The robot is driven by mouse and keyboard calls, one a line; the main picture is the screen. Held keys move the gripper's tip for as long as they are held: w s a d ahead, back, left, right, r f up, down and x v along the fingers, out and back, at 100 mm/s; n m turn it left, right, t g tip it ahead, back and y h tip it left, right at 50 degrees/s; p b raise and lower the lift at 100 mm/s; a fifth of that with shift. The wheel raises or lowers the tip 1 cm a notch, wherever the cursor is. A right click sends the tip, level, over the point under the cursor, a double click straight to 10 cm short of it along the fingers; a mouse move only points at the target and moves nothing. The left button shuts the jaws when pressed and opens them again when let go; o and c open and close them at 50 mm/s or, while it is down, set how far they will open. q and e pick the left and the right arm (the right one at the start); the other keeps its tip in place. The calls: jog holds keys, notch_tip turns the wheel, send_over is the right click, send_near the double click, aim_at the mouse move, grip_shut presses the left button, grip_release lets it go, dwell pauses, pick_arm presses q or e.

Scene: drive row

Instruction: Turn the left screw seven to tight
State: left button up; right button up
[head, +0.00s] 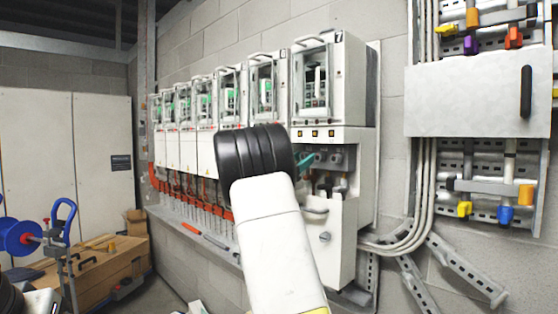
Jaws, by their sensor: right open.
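Drive seven (349,84) is the nearest white cabinet in the row, marked 7 at its top right. Below its window, an open terminal bay (345,162) shows dark and grey fittings, too small to tell apart. The left screw cannot be made out; my wrist covers the bay's left side. My right arm rises from the bottom, its black wrist in front of the row. Of my right gripper (305,161), only a teal part shows past the wrist, at the bay's left. It is open; whether it touches the screw cannot be seen.
More drives (190,108) run away to the left, with red cables beneath over a ledge (195,234). Grey conduits (410,235) pass right of drive seven. A white wall box (470,100) hangs farther right. A wooden crate (95,275) and blue reel (18,236) stand lower left.

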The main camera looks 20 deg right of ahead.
jog(key=shift+c, duration=0.4)
grip_shut()
jog(key=shift+m, duration=0.3)
jog(key=m+g, duration=0.2)
jog(key=m, duration=0.1)
jog(key=m+g, duration=0.2)
jog(key=m, duration=0.2)
jog(key=shift+w+a, duration=0.1)
jog(key=shift+w, duration=0.05)
jog(key=m+g, duration=0.1)
jog(key=m, duration=0.2)
jog(key=m+g, duration=0.2)
jog(key=m, duration=0.1)
jog(key=shift+r, duration=0.15)
jog(key=m+y, duration=0.1)
jog(key=m, duration=0.2)
jog(key=m+g+y, duration=0.1)
jog(key=m, duration=0.2)
jog(key=shift+w+r, duration=0.1)
jog(key=shift+r+m+y, duration=0.1)
jog(key=shift+m+y, duration=0.9)
jog(key=shift+m, duration=1.4)
